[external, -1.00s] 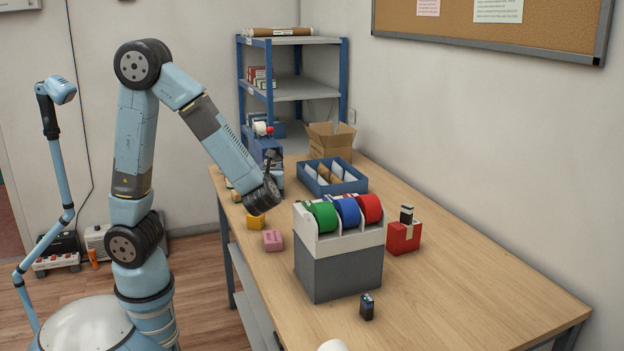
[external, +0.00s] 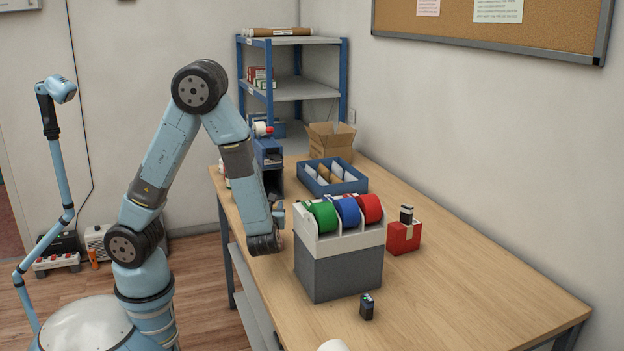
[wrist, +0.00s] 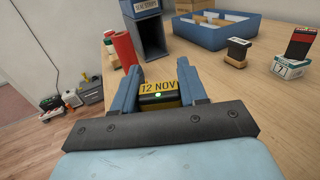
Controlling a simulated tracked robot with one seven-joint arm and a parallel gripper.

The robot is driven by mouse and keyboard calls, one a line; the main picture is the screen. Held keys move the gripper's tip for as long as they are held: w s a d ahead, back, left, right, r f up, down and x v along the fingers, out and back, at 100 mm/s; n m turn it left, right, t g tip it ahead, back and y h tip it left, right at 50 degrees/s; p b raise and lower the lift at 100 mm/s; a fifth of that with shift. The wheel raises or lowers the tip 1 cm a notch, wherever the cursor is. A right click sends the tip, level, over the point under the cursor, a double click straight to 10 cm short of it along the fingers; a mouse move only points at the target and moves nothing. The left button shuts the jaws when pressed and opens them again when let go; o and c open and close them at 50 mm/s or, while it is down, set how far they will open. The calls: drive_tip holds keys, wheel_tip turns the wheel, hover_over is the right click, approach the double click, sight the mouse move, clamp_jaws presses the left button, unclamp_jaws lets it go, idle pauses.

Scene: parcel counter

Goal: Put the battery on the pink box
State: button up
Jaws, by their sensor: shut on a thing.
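My gripper (wrist: 158,82) is shut on a black battery (wrist: 150,101) with a small green light, seen between its two blue fingers in the wrist view. A yellow box (wrist: 160,87) marked "12 NOV" shows just beyond the battery; whether they touch I cannot tell.
A grey dispenser (external: 338,270) with coloured rolls stands close to the right of my arm. Beyond it is a red box (external: 403,238) with a dark item on top. Another small dark item (external: 367,307) stands in front. A blue tray (external: 350,185) lies behind. The right front table is clear.

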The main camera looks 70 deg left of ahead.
drive_tip(key=shift+f, duration=2.05)
drive_tip(key=o, duration=1.1)
